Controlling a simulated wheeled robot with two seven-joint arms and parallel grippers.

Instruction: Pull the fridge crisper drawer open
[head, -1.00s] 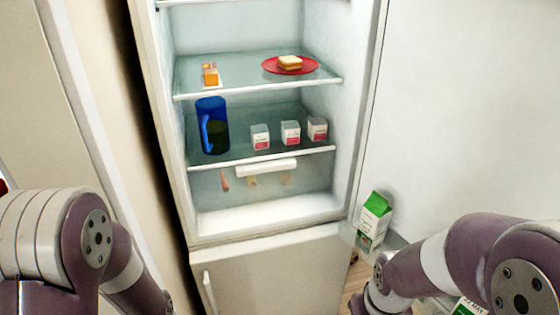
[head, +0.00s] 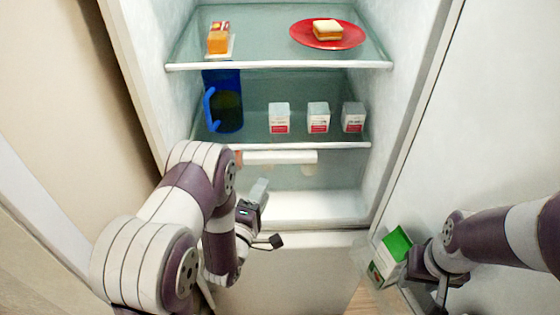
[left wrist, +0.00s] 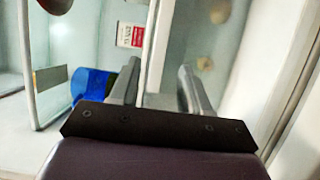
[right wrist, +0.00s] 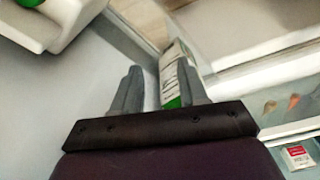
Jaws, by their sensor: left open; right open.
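The fridge crisper drawer is the clear-fronted compartment under the lower glass shelf. Its white handle bar (head: 285,157) runs along the top of its front. Produce shows dimly behind the front, partly hidden by my left arm. My left gripper (head: 259,190) is open and empty, just in front of the drawer and below the handle's left half. In the left wrist view its two fingers (left wrist: 158,85) stand apart, with a pale edge beyond them; I cannot tell any contact. My right gripper (right wrist: 158,85) is open by the fridge door, near a green and white carton (head: 390,255).
The upper shelf holds a red plate (head: 305,39) with a sandwich and an orange item (head: 218,40). The open fridge door (head: 490,130) stands at right.

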